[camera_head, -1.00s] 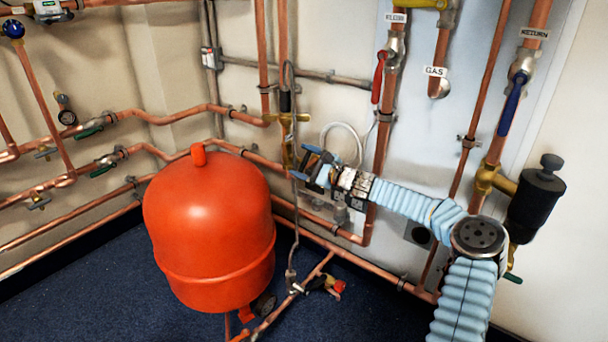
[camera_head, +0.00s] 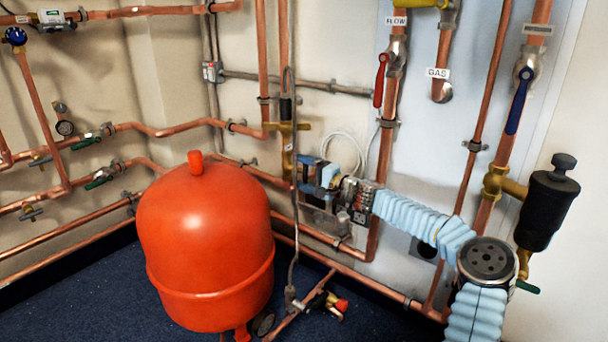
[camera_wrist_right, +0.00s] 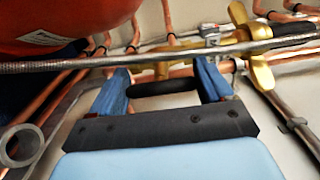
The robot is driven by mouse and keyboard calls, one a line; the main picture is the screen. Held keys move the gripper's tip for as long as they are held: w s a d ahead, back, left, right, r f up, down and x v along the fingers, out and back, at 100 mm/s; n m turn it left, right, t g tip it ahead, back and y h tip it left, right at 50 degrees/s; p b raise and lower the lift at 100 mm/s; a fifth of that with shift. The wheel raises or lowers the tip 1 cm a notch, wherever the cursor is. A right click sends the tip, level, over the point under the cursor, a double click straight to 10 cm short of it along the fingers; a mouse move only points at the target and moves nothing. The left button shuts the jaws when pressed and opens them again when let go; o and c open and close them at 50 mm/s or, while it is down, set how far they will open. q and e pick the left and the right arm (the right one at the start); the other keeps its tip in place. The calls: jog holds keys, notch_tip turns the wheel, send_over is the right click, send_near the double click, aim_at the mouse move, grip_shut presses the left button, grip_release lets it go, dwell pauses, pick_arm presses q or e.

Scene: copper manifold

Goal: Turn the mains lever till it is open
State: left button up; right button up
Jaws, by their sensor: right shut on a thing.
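My right gripper (camera_head: 309,174) is low on the wall pipework, just right of the vertical grey hose and below the brass valve (camera_head: 287,127). In the right wrist view its two blue fingers (camera_wrist_right: 167,84) close across a short black bar-shaped handle (camera_wrist_right: 166,88), which I take to be the mains lever. The bar lies crosswise between the fingers, in front of a brass fitting (camera_wrist_right: 157,73). The gripper is shut on it. In the head view the gripper hides this handle, so its angle to the pipe cannot be told there. My left gripper is not in view.
The grey hose (camera_head: 293,220) hangs close to the gripper and crosses the wrist view in front of the pipes. A red tank (camera_head: 207,240) stands to the left. A red lever (camera_head: 380,80) and a blue lever (camera_head: 518,101) are above right. A black cylinder (camera_head: 549,211) is at right.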

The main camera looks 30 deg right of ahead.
jog(key=shift+f+n, duration=0.15)
jog(key=shift+n, duration=0.15)
jog(key=o, duration=1)
jog(key=shift+c, duration=0.2)
jog(key=shift+s, duration=0.1)
jog(key=p+v, duration=0.1)
jog(key=v, duration=1.2)
jog(key=shift+s, duration=0.3)
jog(key=shift+d, duration=0.1)
